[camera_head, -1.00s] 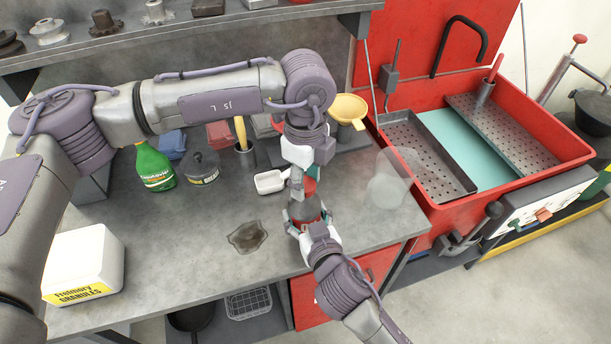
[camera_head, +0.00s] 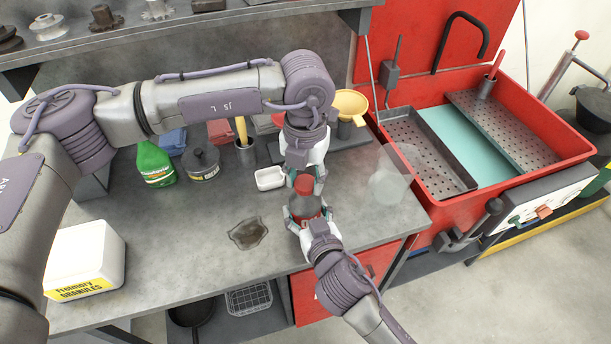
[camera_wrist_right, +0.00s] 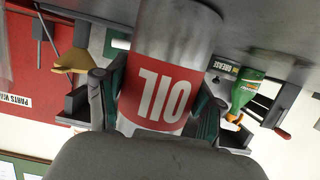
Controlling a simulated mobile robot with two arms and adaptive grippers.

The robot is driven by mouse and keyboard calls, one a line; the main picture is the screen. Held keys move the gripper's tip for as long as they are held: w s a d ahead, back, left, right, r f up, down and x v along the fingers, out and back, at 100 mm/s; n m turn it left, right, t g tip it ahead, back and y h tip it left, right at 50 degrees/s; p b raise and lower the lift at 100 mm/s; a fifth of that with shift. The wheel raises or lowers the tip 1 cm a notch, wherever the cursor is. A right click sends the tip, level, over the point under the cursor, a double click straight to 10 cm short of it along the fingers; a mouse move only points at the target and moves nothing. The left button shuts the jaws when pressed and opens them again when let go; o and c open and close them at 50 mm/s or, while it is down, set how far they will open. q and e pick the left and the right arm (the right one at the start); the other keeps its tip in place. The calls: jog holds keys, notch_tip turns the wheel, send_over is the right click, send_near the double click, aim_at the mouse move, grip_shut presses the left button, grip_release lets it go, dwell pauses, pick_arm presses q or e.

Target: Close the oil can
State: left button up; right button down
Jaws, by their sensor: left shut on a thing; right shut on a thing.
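The oil can (camera_head: 305,206) is a grey metal can with a red label, standing over the right front part of the workbench. The right wrist view shows its label reading OIL (camera_wrist_right: 160,92), inverted in that picture. My right gripper (camera_head: 306,218) is shut on the can's body, with a finger on each side. A red cap (camera_head: 304,184) is at the top of the can. My left gripper (camera_head: 305,183) points down from above and is shut on this cap. I cannot tell whether the cap is fully seated.
A dark oil stain (camera_head: 247,233) lies on the workbench (camera_head: 190,265). A red parts washer (camera_head: 440,207) stands right.

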pick_arm(q)
jog(key=m, duration=1)
jog(key=shift+w, duration=0.1)
jog(key=m, duration=1)
jog(key=o, duration=0.7)
jog(key=shift+o, duration=0.2)
notch_tip(320, 180, up, 12)
